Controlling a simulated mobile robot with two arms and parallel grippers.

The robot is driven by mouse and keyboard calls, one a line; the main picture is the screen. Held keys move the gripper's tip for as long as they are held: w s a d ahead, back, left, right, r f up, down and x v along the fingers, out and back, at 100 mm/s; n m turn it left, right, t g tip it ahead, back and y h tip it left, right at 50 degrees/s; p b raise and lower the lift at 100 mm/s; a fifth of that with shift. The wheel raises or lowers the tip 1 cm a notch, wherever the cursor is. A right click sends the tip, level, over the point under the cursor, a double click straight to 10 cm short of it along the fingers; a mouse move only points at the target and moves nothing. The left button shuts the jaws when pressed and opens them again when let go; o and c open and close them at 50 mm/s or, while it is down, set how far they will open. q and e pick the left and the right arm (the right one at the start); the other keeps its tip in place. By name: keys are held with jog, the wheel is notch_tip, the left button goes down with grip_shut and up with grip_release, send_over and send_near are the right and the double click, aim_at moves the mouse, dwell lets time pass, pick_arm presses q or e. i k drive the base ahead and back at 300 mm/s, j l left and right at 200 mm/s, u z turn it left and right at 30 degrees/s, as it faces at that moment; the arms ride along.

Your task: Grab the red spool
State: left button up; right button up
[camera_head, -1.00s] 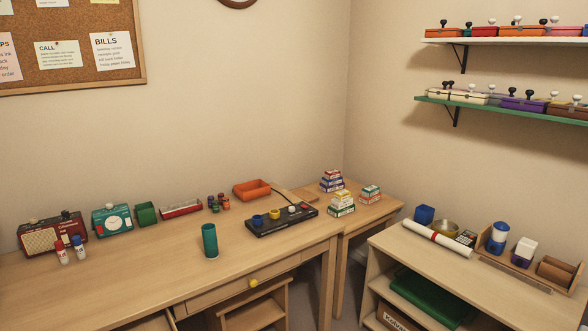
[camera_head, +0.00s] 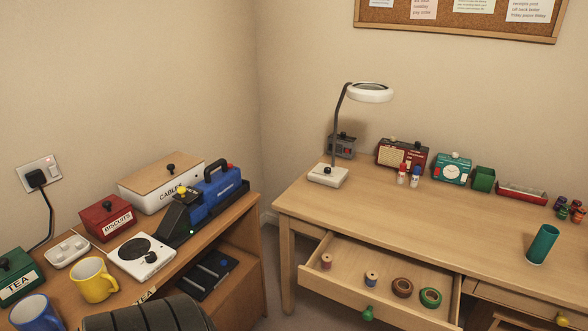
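A small spool (camera_head: 326,261) with wooden ends and a pinkish-red winding stands upright in the open desk drawer (camera_head: 350,250), near its left end. A similar spool with a blue winding (camera_head: 371,279) stands to its right in the same drawer. A brown tape roll (camera_head: 401,287) and a green tape roll (camera_head: 430,298) lie further right in the drawer.
The drawer juts out from the desk (camera_head: 460,225), with a green knob (camera_head: 367,313) on its front. A lamp (camera_head: 328,176) stands on the desk above it. A wooden cabinet (camera_head: 245,215) with boxes, mugs and a blue device (camera_head: 218,190) stands left, across a floor gap.

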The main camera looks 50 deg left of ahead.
aim_at(326, 263)
jog(key=u, duration=1.45)
jog(key=l, duration=0.35)
jog(key=l+u, duration=0.4)
jog(key=l, duration=0.55)
jog(key=l+u, duration=0.35)
jog(key=l, duration=0.6)
